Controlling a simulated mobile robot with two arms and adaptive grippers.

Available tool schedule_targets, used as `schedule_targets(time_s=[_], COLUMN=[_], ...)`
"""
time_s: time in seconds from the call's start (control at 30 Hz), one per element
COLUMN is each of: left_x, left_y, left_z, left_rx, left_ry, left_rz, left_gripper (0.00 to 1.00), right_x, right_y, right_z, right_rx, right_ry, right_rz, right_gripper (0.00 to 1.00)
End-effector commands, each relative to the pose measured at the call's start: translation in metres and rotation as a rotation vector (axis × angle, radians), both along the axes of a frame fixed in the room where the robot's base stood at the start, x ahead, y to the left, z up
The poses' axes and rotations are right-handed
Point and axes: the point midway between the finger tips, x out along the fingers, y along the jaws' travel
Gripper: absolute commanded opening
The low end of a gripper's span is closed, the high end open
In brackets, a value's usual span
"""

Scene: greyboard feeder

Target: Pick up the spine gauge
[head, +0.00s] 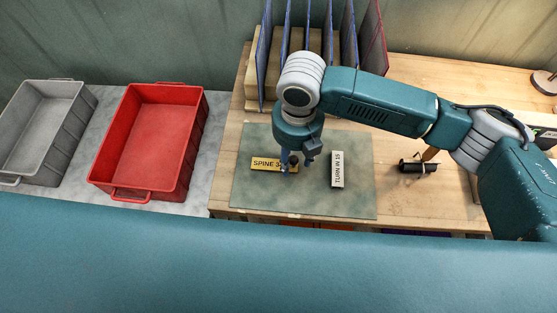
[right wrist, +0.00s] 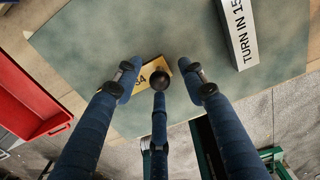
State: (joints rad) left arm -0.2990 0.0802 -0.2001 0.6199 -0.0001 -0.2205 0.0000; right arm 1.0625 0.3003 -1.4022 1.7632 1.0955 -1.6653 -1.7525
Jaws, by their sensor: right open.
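The spine gauge (head: 264,163) is a small yellow block with black "SPINE" lettering, lying on the left part of the green mat (head: 340,205). My right gripper (head: 295,164) is over its right end, pointing down, fingers apart. In the right wrist view, the spine gauge (right wrist: 151,66) shows between the open fingers of my right gripper (right wrist: 160,82), partly hidden by them. My left gripper is not in view.
A rack with upright boards (head: 288,50) is behind. Red (head: 120,180) and grey (head: 22,172) bins are at left. A dark cylindrical item (head: 418,167) lies at right.

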Motion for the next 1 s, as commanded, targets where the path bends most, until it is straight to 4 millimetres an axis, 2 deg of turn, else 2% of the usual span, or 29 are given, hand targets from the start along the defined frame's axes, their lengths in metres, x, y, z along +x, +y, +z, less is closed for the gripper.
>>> schedule_targets(time_s=[0.1,0.33,0.37,0.53,0.57,1.0], left_x=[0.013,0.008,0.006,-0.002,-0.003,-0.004], left_y=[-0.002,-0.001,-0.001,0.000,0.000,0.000], left_z=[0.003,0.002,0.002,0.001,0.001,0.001], left_rx=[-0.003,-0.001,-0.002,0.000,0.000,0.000], left_ry=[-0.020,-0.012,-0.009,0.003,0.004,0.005], left_rz=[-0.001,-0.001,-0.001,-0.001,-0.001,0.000], left_gripper=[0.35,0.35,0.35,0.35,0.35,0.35], right_x=[0.000,0.000,0.000,0.000,0.000,0.001], right_y=[0.000,0.000,0.000,0.000,0.000,0.001], right_z=[-0.010,-0.012,-0.012,-0.012,-0.012,-0.007], right_rx=[0.001,0.001,0.001,0.001,0.001,0.003], right_ry=[0.001,-0.001,-0.001,-0.001,-0.001,-0.002], right_rz=[0.001,0.001,0.001,0.001,0.001,0.001], right_gripper=[0.41,0.41,0.37,0.03,0.00,0.00])
